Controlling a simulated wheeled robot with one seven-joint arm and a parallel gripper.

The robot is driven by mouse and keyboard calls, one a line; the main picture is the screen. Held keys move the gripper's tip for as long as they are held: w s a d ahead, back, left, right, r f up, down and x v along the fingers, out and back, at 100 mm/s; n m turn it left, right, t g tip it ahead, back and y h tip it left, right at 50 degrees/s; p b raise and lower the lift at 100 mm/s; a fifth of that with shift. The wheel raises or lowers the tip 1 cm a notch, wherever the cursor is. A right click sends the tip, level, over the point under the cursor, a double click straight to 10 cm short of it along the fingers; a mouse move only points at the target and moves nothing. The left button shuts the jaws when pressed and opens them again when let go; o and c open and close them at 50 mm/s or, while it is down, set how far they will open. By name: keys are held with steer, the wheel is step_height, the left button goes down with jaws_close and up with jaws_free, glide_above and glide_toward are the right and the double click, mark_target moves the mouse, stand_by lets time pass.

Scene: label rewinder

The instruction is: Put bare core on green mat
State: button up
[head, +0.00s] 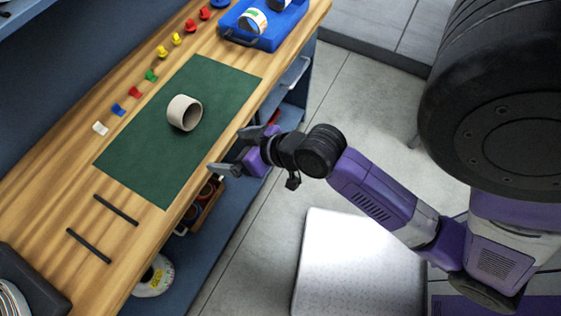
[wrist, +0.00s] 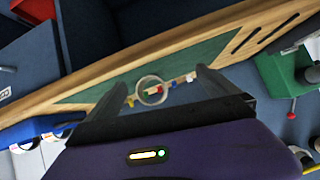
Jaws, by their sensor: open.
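The bare core (head: 184,113), a short beige hollow tube, lies on its side on the green mat (head: 210,82), near the mat's middle. Its open end faces the lower right in the head view. In the wrist view the core (wrist: 139,88) shows as a pale ring between the fingers, farther off, with the green mat (wrist: 90,92) around it. My gripper (head: 229,151) is open and empty. It is off the bench's front edge, apart from the core. In the wrist view my gripper (wrist: 160,88) has its two fingers spread.
Several coloured pegs (head: 151,76) stand in a row behind the mat. A blue tray (head: 262,38) holding rolls is at the far end. Two dark bars (head: 116,210) lie on the near wood. Shelves with rolls (head: 152,277) are under the bench.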

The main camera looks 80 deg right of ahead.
steer(key=s+a+r+n+t+y, duration=0.1)
steer(key=s+a+r+n+t, duration=0.1)
steer(key=s+a+r, duration=0.2)
steer(key=s+a+r+n+t+y, duration=0.1)
steer(key=s+a+r, duration=0.3)
steer(key=s+a, duration=0.4)
steer(key=shift+s+a+r+n+t, duration=0.3)
steer(key=shift+s+n+t, duration=0.3)
steer(key=shift+s, duration=0.6)
